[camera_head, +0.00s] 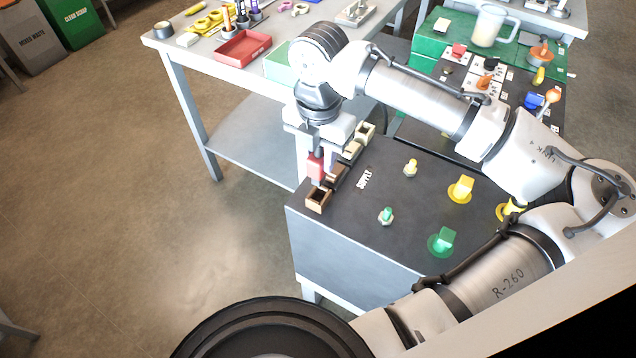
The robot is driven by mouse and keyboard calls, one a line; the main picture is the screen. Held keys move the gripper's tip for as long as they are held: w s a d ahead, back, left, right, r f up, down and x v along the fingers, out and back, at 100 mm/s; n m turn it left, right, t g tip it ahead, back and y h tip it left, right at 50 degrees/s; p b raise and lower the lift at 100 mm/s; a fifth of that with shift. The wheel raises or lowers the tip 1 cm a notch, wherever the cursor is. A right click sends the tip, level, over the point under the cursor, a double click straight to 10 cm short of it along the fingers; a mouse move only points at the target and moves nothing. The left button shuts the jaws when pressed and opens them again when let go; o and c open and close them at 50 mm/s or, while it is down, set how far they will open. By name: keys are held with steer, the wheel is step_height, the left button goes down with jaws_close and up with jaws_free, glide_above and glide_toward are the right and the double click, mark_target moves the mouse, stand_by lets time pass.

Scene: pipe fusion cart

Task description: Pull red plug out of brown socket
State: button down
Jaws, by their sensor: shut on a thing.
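My gripper (318,158) points down over the left edge of the dark cart top and is shut on the red plug (316,170). The red plug is upright between the fingers, which partly cover it. A brown socket (318,201) with an open top sits at the cart's near left corner, just below the plug in the picture. A second, darker brown socket (338,174) is right beside the plug. I cannot tell whether the plug's lower end is inside a socket or just clear of it.
Cream sockets (366,131) continue the row behind. A table with a red tray (242,48) stands behind. Open floor lies left.

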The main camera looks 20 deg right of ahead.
steer(key=shift+r+p, duration=3.25)
steer(key=shift+r, duration=0.55)
